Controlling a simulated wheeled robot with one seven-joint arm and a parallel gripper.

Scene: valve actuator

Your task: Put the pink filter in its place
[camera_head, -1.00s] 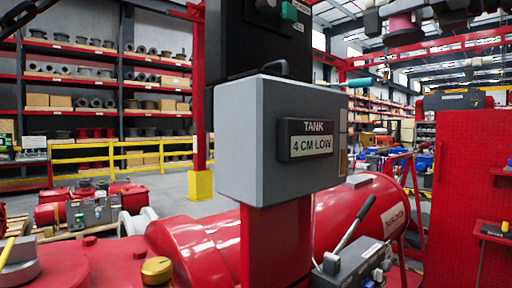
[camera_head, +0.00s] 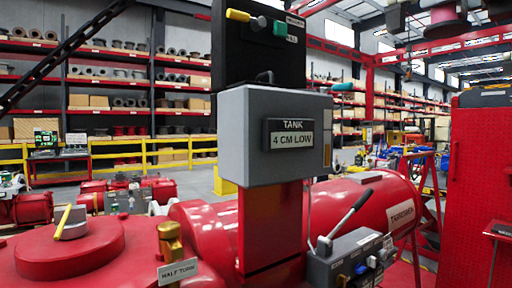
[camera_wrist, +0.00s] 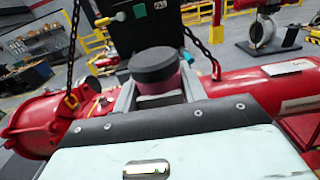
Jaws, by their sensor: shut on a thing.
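In the wrist view, the pink filter (camera_wrist: 160,86) is a short cylinder with a broad dark grey top. My gripper (camera_wrist: 158,92) is shut on it, one grey finger on each side, with the filter in front of my pale gripper body. Its lower part is hidden. In the head view, a pink cylinder with dark parts (camera_head: 450,18) is cut off by the top right edge; I cannot tell surely whether it is the same filter. A round red lid (camera_head: 62,258) with a yellow handle is at lower left. The filter's place is not clearly identifiable.
A grey box (camera_head: 272,168) reading "TANK 4 CM LOW" stands on a red post. A brass fitting (camera_head: 170,240) has a "HALF TURN" label (camera_head: 178,271). A lever (camera_head: 348,216) rises at right beside the red tank (camera_head: 372,206). Chains (camera_wrist: 73,50) hang in the wrist view.

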